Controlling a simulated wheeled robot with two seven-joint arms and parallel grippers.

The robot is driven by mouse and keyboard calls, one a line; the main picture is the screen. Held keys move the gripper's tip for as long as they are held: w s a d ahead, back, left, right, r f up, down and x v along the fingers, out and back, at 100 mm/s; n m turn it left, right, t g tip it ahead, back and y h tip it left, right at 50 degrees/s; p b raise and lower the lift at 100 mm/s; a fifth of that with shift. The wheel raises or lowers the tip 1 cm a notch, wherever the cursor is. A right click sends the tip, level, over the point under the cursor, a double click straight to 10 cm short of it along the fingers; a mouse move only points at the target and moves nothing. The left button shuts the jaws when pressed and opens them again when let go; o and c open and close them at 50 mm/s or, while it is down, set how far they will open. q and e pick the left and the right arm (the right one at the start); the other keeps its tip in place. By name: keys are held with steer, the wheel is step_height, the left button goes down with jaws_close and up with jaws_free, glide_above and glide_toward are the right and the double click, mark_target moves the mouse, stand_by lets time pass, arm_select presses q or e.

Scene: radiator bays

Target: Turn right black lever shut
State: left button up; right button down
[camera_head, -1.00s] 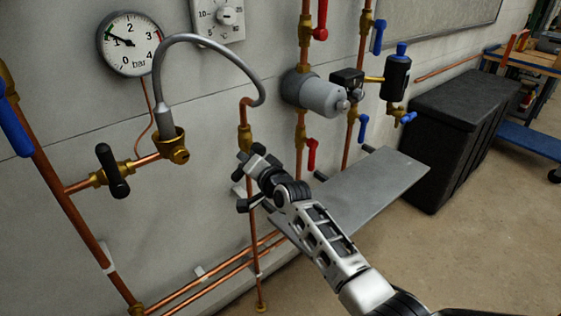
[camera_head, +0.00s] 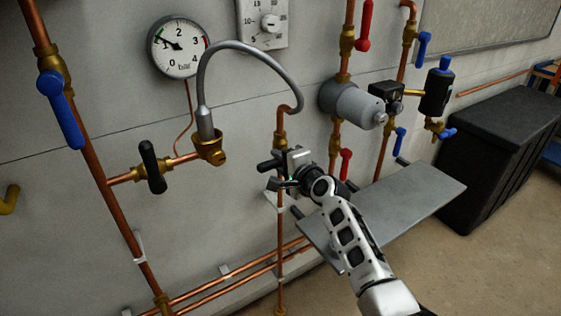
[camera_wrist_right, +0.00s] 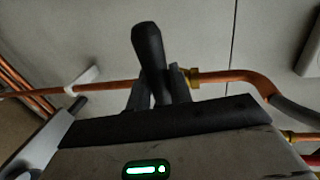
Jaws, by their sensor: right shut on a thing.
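The right black lever (camera_head: 266,166) sits on the vertical copper pipe below the right end of the grey hose. In the head view it points left, across the pipe, and is partly hidden by my right gripper (camera_head: 284,177). The right wrist view shows the lever (camera_wrist_right: 148,45) as a rounded black handle, slightly tilted and roughly crosswise to its pipe. My right gripper (camera_wrist_right: 158,94) is shut on it, with a finger on either side. The valve body is mostly hidden. My left gripper is not in view.
The left black lever (camera_head: 151,167) stands crosswise on a side pipe. The grey hose (camera_head: 240,46) arches above my gripper. A gauge (camera_head: 178,46) hangs on the wall. A grey shelf (camera_head: 395,212) lies beside my arm, and a black chest (camera_head: 500,155) stands to the right.

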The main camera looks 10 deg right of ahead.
stand_by(0.4)
steer(key=c, duration=1.3)
jaws_free()
steer(key=shift+s, duration=0.1)
steer(key=p+v, duration=0.1)
steer(key=v, duration=1.4)
steer(key=shift+s+d+r+p, duration=0.2)
steer(key=shift+s+p, duration=0.15)
steer(key=shift+p, duration=0.05)
